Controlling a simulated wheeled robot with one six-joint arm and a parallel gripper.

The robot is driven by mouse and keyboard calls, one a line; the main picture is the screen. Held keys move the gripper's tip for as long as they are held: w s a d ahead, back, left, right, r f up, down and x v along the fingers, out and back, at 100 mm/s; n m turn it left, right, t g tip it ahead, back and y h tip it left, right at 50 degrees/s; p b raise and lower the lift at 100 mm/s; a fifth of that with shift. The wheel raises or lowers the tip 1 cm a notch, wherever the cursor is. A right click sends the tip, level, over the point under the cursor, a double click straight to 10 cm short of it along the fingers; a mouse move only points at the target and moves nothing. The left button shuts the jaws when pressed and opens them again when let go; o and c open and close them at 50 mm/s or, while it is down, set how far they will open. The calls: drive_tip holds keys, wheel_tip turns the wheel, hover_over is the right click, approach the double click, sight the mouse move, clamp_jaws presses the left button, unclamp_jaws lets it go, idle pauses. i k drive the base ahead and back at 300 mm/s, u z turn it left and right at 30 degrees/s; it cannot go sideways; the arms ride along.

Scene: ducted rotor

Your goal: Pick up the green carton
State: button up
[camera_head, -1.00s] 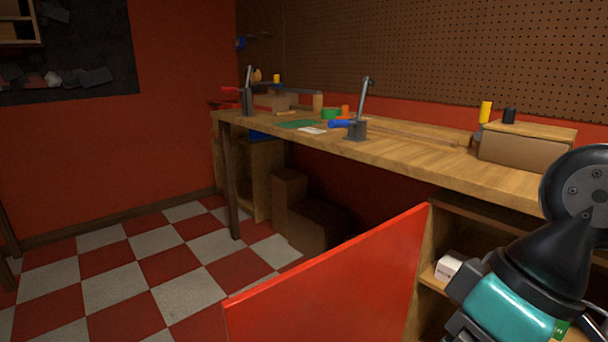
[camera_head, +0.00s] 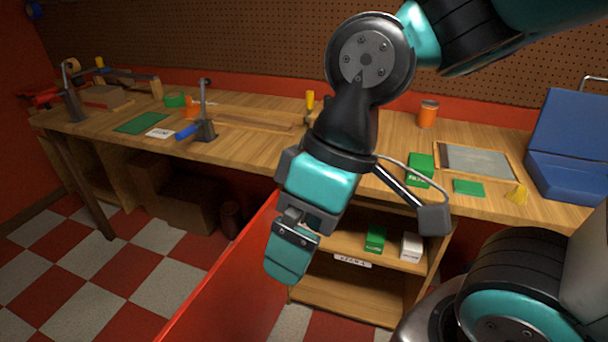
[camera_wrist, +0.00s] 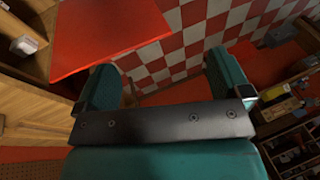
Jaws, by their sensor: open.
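A green carton (camera_head: 375,239) stands on the upper shelf inside the open cabinet under the workbench, beside a white carton (camera_head: 411,247). My gripper (camera_head: 287,262) hangs in front of the cabinet's left side, near the red door, apart from both cartons. In the wrist view my gripper (camera_wrist: 163,80) is open with nothing between its fingers. No green carton shows clearly in the wrist view.
The open red cabinet door (camera_head: 225,285) juts out at the left, below my gripper. A white label (camera_head: 352,262) is on the shelf edge. The bench also holds a flat green box (camera_head: 468,187), a framed panel (camera_head: 478,161), an orange can (camera_head: 428,114) and a blue case (camera_head: 565,150).

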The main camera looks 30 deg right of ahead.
sight(423, 163)
drive_tip(key=z, duration=0.1)
drive_tip(key=k, duration=0.15)
drive_tip(key=u, duration=1.95)
drive_tip(key=i, duration=0.6)
drive_tip(key=z, duration=3.05)
